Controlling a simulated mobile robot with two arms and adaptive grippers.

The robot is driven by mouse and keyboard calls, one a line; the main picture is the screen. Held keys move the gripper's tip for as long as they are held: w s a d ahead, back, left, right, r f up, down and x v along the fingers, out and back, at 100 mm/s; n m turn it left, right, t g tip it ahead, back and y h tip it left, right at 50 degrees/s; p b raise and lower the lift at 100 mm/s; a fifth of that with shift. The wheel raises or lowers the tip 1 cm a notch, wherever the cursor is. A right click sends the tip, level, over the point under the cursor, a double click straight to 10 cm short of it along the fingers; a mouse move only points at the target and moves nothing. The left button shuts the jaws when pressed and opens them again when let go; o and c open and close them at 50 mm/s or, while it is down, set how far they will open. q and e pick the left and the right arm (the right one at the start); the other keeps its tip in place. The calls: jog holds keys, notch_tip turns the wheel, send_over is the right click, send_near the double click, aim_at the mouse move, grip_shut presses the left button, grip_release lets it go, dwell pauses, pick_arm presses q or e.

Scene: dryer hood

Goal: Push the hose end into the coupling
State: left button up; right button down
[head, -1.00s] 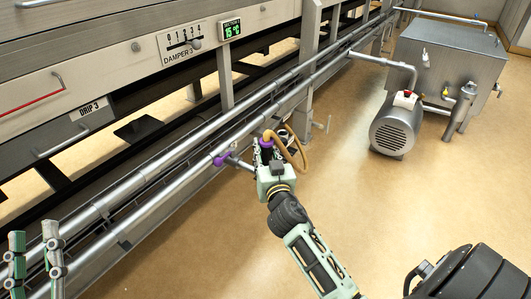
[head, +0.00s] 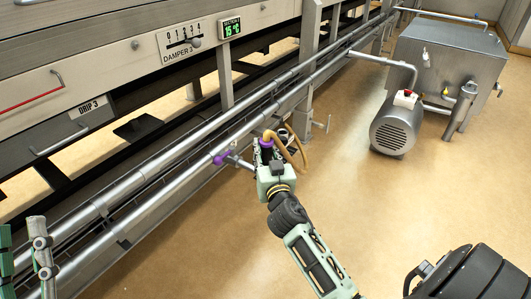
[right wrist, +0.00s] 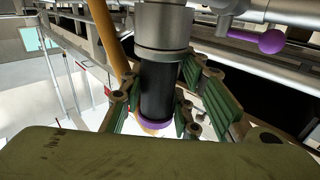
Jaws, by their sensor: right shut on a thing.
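The hose end shows in the right wrist view as a black sleeve (right wrist: 160,88) with a purple ring (right wrist: 156,127). My right gripper (right wrist: 165,100) is shut on it, with green pads on both sides. A steel collar (right wrist: 163,32), apparently the coupling, is in line with the sleeve's other end; how deep the sleeve sits is unclear. In the head view my right gripper (head: 266,158) is beside the lower pipe, with the tan hose (head: 290,147) looping from it. My left gripper (head: 23,260) is at the lower left edge, fingers apart, seemingly empty.
A purple-knobbed valve handle (head: 222,158) is close left of my right gripper. Long steel pipes (head: 170,175) run along the machine frame. A motor (head: 396,128) and a steel tank (head: 450,62) stand at the right. The middle floor is clear.

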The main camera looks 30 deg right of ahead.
jog(key=c, duration=1.3)
grip_release()
jog(key=shift+f, duration=0.1)
jog(key=shift+o, duration=0.2)
jog(key=shift+s, duration=0.1)
jog(key=v, duration=1.2)
